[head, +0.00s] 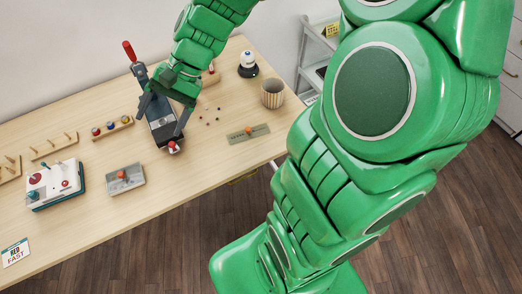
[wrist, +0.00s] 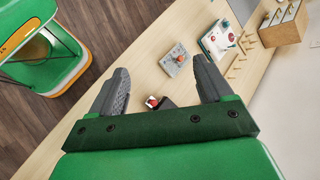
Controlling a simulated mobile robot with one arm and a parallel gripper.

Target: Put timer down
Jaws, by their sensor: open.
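No object is clearly marked as the timer. My gripper (head: 164,114) is over the dark press (head: 165,127) with a red-handled lever, well to the left of the white device. Its two grey fingers are spread wide with nothing held between them. In the wrist view my gripper (wrist: 160,72) is also open, with the press's red and white end (wrist: 153,102) showing between the fingers. I cannot tell whether the fingers touch the press.
On the wooden table (head: 90,215) are a grey plate with a red piece (head: 124,178), a white-and-teal machine (head: 54,184), a ribbed cup (head: 272,93), an olive strip (head: 248,134) and several small beads. Peg racks stand at left. The front middle is clear.

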